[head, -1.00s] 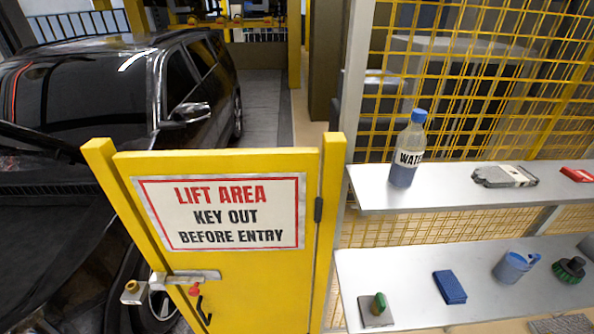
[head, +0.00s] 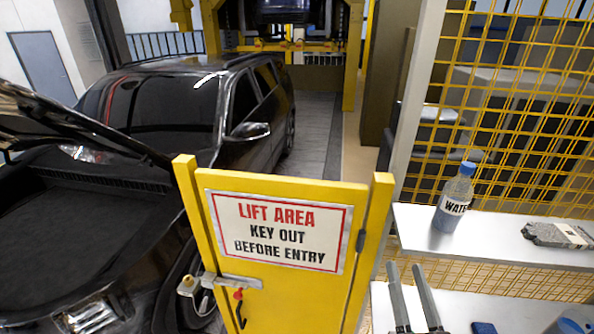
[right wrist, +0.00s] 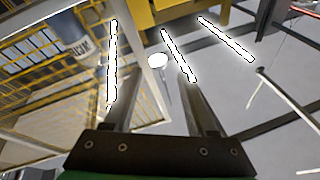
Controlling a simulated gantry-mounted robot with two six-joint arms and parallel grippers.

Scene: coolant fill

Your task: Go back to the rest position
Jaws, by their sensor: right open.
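My right gripper (head: 406,268) shows at the lower right of the head view. Its two fingers point up, apart and empty, in front of the lower shelf. In the right wrist view the fingers (right wrist: 155,82) also stand apart with nothing between them. My left gripper is in neither current view.
A yellow gate (head: 270,290) with a lift-area sign (head: 280,232) stands left of my right gripper. A water bottle (head: 455,200) and grey gloves (head: 558,235) are on the upper shelf (head: 470,250). A blue sponge (head: 483,327) lies below. A black car (head: 160,110), hood raised, stands left.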

